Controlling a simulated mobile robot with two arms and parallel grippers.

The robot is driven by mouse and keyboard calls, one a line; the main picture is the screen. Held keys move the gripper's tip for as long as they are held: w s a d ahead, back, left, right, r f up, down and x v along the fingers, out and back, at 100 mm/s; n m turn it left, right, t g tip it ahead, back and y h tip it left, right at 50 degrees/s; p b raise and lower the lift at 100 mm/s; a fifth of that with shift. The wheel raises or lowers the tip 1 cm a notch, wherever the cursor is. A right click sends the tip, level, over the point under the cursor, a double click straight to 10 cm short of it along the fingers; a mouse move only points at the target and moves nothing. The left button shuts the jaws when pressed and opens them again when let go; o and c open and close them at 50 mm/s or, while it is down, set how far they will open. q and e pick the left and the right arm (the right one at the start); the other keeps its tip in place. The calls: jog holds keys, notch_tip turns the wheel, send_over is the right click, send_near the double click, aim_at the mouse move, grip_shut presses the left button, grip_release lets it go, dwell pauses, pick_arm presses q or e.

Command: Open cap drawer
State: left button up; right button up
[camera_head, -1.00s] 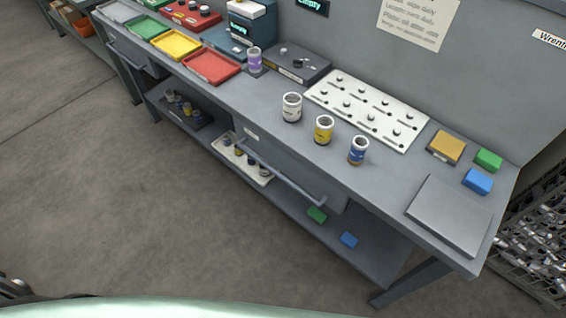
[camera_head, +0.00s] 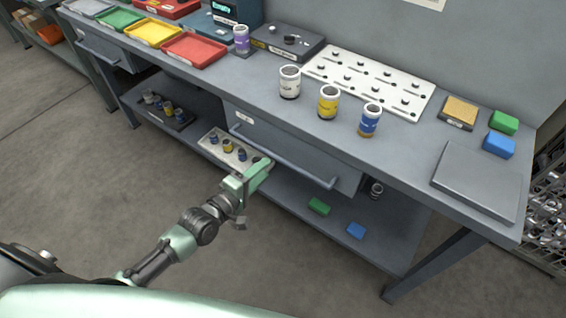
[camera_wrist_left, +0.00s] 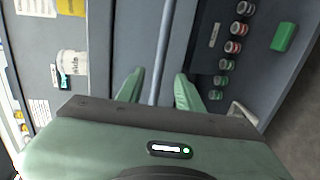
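A grey drawer (camera_head: 290,151) is under the bench top, in the middle of the head view. It looks shut. A long bar handle (camera_head: 285,160) runs across its front; its small label is too small to read. My left gripper (camera_head: 264,167) is in front of and just below the handle. In the left wrist view my left gripper (camera_wrist_left: 158,90) is open and empty, and the handle bar (camera_wrist_left: 160,55) runs between its two fingers. I cannot tell how deep the bar sits between them. My right gripper is not in view.
A second drawer (camera_head: 103,50) is at the bench's left end. White, yellow and blue cups (camera_head: 328,102) stand on the bench top (camera_head: 215,83). The floor in front is clear.

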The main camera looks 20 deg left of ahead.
aim_at(276, 159)
pick_arm(q)
jog(key=x, duration=0.7)
jog(key=shift+w+d, duration=0.15)
jog(key=shift+w, duration=0.15)
grip_shut()
dwell(1.1)
